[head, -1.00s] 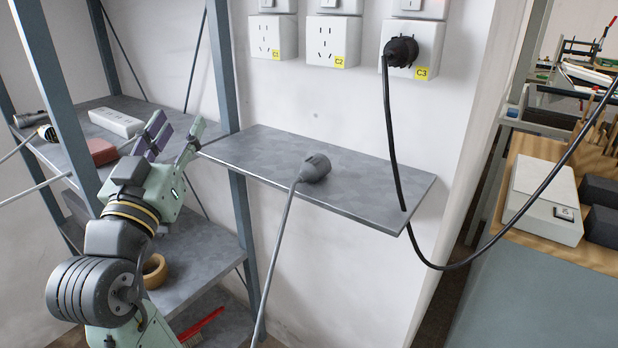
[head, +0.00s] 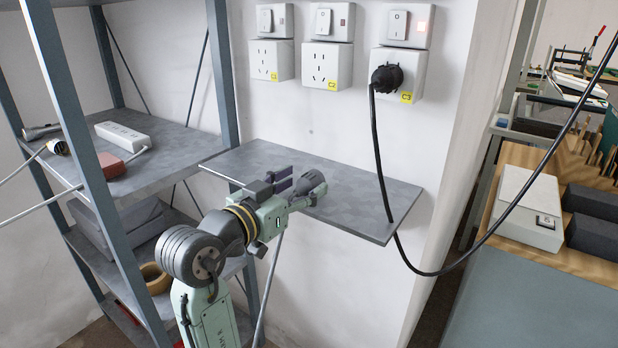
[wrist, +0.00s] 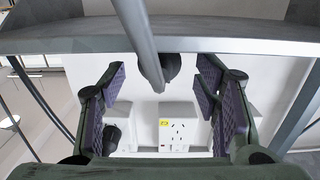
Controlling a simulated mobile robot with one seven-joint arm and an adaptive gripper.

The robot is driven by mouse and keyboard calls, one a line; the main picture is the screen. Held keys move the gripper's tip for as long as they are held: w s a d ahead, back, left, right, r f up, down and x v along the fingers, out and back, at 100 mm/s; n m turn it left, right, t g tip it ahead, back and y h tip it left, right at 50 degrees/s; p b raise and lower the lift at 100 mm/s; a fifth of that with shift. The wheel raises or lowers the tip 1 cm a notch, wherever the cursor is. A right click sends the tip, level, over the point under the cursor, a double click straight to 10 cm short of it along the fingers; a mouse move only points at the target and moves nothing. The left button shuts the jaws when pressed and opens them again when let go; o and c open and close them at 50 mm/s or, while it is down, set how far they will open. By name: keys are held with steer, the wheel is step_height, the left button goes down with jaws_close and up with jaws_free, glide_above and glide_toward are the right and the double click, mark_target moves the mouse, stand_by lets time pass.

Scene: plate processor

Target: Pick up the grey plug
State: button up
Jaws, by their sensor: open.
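The grey plug (head: 314,181) is at the wall shelf (head: 375,205), just beyond my fingertips in the head view. In the wrist view the plug (wrist: 173,66) shows as a dark round shape ahead, between the lines of my two fingers, with its grey cable (wrist: 138,35) running up across the picture. My gripper (head: 295,192) is open, and its purple-padded fingers (wrist: 163,92) stand apart on either side in the wrist view. No finger is seen touching the plug. My gripper hides part of the plug and its cable in the head view.
Sockets C1 (head: 271,61), C2 (head: 321,67) and C3 (head: 410,82) are on the wall above. A black plug (head: 386,78) sits in C3, its black cable hanging past the shelf's right end. A metal rack (head: 222,80) stands left, with a power strip (head: 123,136).

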steer(key=shift+x, duration=1.25)
steer(key=shift+c, duration=0.4)
steer(key=c, duration=1.1)
